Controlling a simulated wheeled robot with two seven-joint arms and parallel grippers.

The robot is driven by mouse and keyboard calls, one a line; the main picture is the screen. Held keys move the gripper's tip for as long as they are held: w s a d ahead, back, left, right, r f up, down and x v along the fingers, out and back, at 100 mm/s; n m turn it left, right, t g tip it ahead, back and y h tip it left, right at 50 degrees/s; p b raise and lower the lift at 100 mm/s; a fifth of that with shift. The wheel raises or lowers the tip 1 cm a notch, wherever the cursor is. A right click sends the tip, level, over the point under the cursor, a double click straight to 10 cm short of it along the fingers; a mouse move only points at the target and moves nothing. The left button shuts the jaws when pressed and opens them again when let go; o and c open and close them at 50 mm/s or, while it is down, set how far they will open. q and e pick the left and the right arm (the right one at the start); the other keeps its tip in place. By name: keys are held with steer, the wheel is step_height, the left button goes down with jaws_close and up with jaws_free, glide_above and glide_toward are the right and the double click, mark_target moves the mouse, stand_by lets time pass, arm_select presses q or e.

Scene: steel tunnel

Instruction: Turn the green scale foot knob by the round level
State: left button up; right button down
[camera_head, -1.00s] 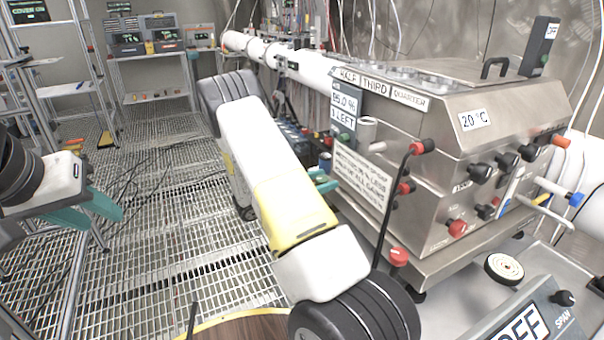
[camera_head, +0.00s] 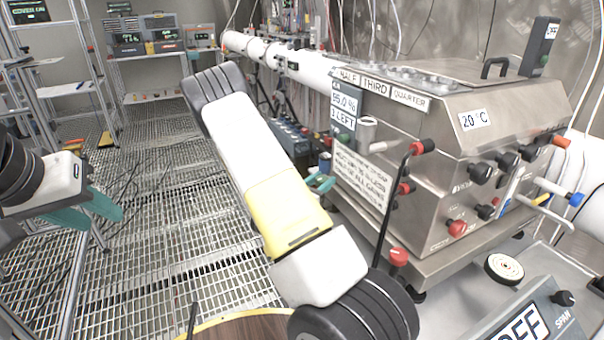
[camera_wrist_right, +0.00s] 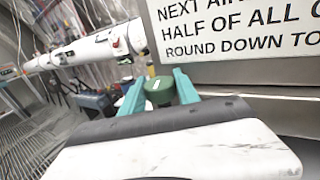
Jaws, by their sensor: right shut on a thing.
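A dark green round knob (camera_wrist_right: 160,92) with a small pale mark on its top shows in the right wrist view. My right gripper (camera_wrist_right: 158,90) is shut on it, one teal finger on each side. In the head view my right gripper (camera_head: 321,183) is mostly hidden behind my forearm, low beside the steel machine, and the knob cannot be made out. A white disc with a dark rim (camera_head: 504,268) lies on the grey surface at the lower right; I cannot tell whether it is the round level. My left gripper (camera_head: 97,208) is open and empty at the far left.
The steel machine (camera_head: 470,140) with red and black knobs stands right of my right gripper. A sign (camera_wrist_right: 235,35) is close above the gripper. A white pipe (camera_head: 280,58) runs behind.

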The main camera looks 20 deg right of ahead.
stand_by(0.4)
steer(key=c, duration=0.9)
jaws_free()
steer(key=v, duration=0.8)
steer(key=shift+d, duration=0.1)
